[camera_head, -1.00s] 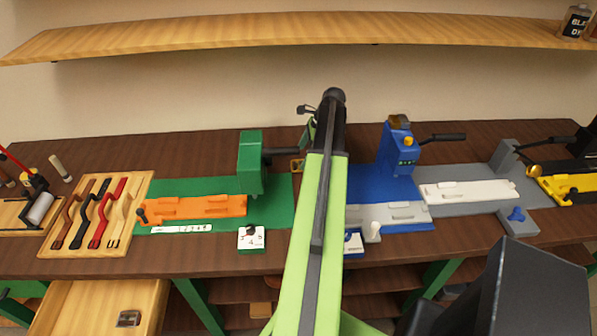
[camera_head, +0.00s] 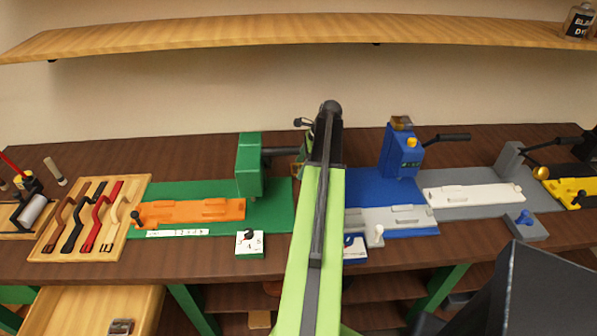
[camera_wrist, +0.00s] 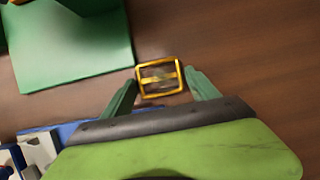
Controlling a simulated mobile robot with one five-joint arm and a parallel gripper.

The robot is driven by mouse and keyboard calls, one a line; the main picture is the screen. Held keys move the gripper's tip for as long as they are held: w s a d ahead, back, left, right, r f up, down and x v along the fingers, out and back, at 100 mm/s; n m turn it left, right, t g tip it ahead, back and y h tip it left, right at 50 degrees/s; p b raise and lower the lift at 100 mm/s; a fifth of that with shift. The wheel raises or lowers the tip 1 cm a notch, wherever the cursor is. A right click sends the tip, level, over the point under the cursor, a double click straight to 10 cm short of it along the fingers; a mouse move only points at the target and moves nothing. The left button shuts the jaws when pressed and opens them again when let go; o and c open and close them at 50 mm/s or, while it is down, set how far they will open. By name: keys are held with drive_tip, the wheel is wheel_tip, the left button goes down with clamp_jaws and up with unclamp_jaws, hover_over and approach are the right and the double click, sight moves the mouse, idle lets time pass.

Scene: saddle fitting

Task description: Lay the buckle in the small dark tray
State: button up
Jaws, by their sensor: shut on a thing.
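A gold rectangular buckle (camera_wrist: 148,80) with a middle bar sits between the green fingers of my gripper (camera_wrist: 160,82) in the wrist view. My gripper is shut on it, with the buckle's flat face towards the camera. Dark brown tabletop shows behind it; I cannot tell its height above the wood. In the head view my arm hides most of the gripper and buckle, between the green and blue stations.
A green station (camera_head: 249,165) stands left of my arm and a blue one (camera_head: 401,150) right of it. A wooden board (camera_head: 45,243) holds several straps at left. An open drawer (camera_head: 70,305) at lower left holds another, greyish buckle (camera_head: 121,326). A shelf (camera_head: 250,37) spans the back wall.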

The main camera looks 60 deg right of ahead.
drive_tip(key=shift+c, duration=0.5)
drive_tip(key=shift+r, duration=0.15)
wheel_tip(320, 180, up, 10)
drive_tip(key=p, duration=1)
